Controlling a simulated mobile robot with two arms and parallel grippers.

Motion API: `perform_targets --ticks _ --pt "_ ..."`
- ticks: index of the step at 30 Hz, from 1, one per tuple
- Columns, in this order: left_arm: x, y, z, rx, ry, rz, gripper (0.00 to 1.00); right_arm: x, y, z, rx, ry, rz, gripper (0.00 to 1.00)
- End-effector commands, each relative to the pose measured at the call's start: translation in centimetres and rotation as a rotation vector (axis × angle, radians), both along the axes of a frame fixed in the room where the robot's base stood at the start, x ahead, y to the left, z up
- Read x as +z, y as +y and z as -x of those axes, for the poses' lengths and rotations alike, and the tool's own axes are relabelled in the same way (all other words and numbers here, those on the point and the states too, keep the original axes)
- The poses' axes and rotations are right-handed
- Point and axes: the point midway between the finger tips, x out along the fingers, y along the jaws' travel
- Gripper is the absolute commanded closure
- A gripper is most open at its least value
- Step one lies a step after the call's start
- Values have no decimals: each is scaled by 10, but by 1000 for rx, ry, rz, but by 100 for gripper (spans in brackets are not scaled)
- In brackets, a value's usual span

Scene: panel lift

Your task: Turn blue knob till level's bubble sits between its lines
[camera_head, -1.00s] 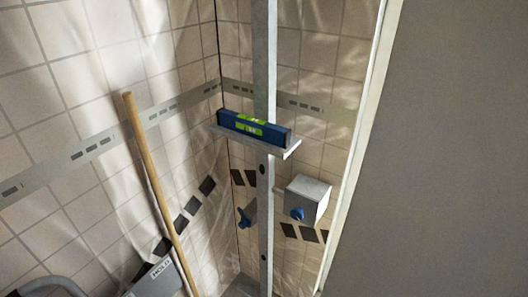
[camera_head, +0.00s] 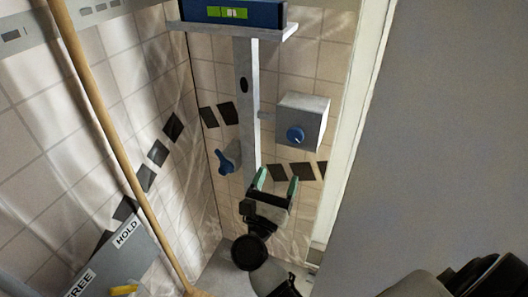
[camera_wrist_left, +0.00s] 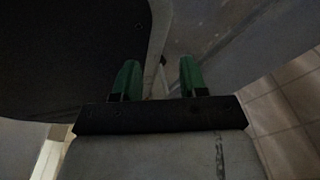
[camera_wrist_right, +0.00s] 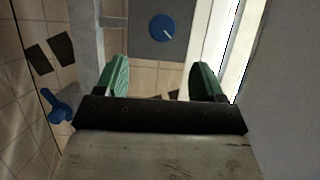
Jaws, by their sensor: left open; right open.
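The blue level (camera_head: 262,14) lies on a grey shelf at the top of the head view. Its green vial (camera_head: 228,13) shows, but the bubble's place between the lines is too small to tell. The round blue knob (camera_head: 295,134) is on the front of a grey box (camera_head: 304,112). In the right wrist view the knob (camera_wrist_right: 163,27) has a white mark pointing down-right. My right gripper (camera_head: 277,181) is open and empty, below the box and apart from the knob. My left gripper (camera_wrist_left: 158,76) is open and empty in its wrist view, away from the knob.
A blue lever handle (camera_head: 225,162) sits left of the post (camera_head: 246,100). A wooden pole (camera_head: 110,130) leans at left, beside a panel marked HOLD and FREE (camera_head: 118,255). A large grey panel (camera_head: 440,130) fills the right. The space before the box is clear.

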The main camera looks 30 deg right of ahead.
Motion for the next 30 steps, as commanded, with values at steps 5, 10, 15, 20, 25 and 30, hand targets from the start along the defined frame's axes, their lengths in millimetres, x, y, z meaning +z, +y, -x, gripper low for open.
perform_targets --ticks 5,10,15,20,25,30 --pt "0 2 13 -2 9 -1 57 11 -13 -8 -4 -20 -17 31" --pt "4 5 24 -4 13 -2 57 25 -36 -28 -3 -19 -13 31" --pt "10 5 25 -4 13 -2 57 36 -58 -47 -3 -17 -13 31" --pt "14 5 24 -4 13 -2 57 42 -71 -59 -3 -15 -13 31" --pt "15 5 24 -4 13 -2 57 43 -77 -63 -3 -13 -15 31" --pt "15 5 24 -4 13 -2 57 43 -77 -64 -2 -13 -15 31"
